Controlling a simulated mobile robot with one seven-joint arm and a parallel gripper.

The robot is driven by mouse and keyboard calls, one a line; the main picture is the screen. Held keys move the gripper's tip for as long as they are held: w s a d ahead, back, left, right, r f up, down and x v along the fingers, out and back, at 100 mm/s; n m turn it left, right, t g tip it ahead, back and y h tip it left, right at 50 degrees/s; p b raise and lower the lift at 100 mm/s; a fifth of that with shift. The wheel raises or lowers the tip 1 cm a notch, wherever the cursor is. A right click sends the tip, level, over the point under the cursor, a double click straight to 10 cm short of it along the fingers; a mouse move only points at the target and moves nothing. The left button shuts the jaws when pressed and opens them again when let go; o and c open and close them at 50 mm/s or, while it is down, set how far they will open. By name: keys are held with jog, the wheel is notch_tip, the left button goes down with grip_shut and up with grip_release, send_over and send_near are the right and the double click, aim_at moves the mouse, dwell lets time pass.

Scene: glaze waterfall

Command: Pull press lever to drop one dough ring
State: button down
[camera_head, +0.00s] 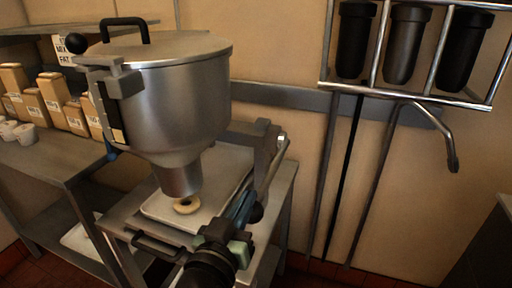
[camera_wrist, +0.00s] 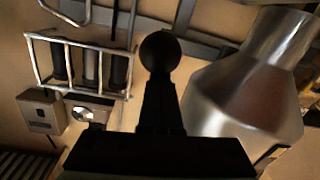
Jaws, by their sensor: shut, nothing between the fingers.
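The dough press is a steel hopper (camera_head: 180,100) with a lid and a narrow nozzle (camera_head: 180,178). One pale dough ring (camera_head: 186,206) lies on the metal tray (camera_head: 160,212) under the nozzle. A metal press lever (camera_head: 268,172) hangs at the press's right side, with a dark ball knob (camera_head: 257,212) at its lower end. My gripper (camera_wrist: 160,84) is shut and empty. In the wrist view a black ball knob (camera_wrist: 160,53) shows just beyond the fingertips. I cannot tell whether they touch. The hopper also shows at the right there (camera_wrist: 245,95).
A steel stand (camera_head: 125,218) carries the press. Left of it, a shelf table (camera_head: 55,158) holds several labelled boxes (camera_head: 52,95) and small white cups (camera_head: 25,133). A wall rack (camera_head: 405,90) with dark containers hangs at the right. Floor space is open below the rack.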

jog(key=shift+d+f+t+b, duration=0.1)
jog(key=shift+f+t+b, duration=0.4)
jog(key=shift+f+b, duration=1.25)
jog(key=shift+r+b, duration=0.1)
jog(key=shift+b, duration=0.35)
jog(key=r+p, duration=0.1)
jog(key=r, duration=0.1)
jog(key=w+r+p, duration=0.1)
jog(key=r+p, duration=0.1)
jog(key=r, duration=0.1)
jog(key=shift+w+p, duration=0.15)
jog(key=shift+p, duration=0.15)
jog(key=b+v, duration=0.1)
jog(key=v, duration=0.9)
jog(key=shift+a+r+b, duration=0.2)
jog(key=shift+a+b, duration=0.05)
jog(key=shift+b, duration=0.05)
